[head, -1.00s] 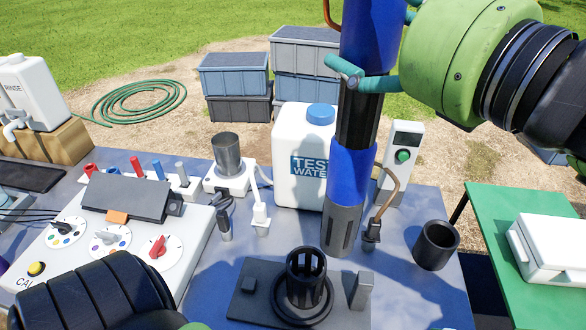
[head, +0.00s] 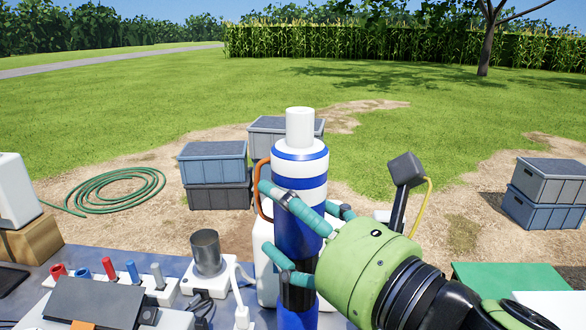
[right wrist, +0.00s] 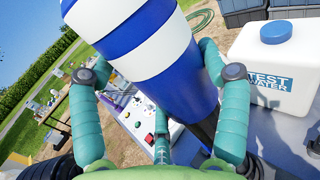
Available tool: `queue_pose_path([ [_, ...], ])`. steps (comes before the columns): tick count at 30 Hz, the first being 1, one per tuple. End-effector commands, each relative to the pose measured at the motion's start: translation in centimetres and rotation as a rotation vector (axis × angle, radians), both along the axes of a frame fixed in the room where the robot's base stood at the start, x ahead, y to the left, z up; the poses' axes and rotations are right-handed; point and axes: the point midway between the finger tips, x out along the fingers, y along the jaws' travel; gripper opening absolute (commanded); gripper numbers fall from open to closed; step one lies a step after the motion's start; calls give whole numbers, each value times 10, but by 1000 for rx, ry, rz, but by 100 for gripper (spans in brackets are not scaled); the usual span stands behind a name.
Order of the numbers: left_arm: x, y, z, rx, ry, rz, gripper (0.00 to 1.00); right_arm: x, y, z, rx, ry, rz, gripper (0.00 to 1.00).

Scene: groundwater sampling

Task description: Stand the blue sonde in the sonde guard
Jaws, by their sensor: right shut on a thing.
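The blue sonde (head: 301,205), blue with white bands and a white top, stands roughly upright in the head view. Its lower end is cut off by the frame. My right gripper (head: 300,228) is shut on the sonde, with teal fingers around its upper body. In the right wrist view the sonde (right wrist: 150,45) fills the middle, between the fingers of the right gripper (right wrist: 163,75). My left gripper is not in view.
The white test water jug (right wrist: 272,70) stands behind the sonde. A metal cup on a white stand (head: 207,252) and a rack of coloured pegs (head: 120,280) are to the left. Grey and blue crates (head: 212,165) and a green hose (head: 105,190) lie on the ground beyond.

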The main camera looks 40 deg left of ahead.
Motion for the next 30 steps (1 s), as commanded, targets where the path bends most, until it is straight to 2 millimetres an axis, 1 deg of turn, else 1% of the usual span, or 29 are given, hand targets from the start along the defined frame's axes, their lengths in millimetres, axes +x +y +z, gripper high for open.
queue_pose_path([
  [3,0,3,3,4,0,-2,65,-1,0,-19,9,-1,4,17],
  [6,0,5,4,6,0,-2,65,-1,0,-32,10,-4,4,17],
  [9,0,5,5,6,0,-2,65,-1,0,-41,10,-8,4,17],
  [14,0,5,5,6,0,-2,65,-1,0,-49,9,-8,5,17],
  [21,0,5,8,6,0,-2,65,-1,0,-76,9,-4,4,17],
  [24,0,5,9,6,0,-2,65,-1,0,-82,9,-8,4,17],
  [30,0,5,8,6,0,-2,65,-1,0,-83,10,-9,5,17],
])
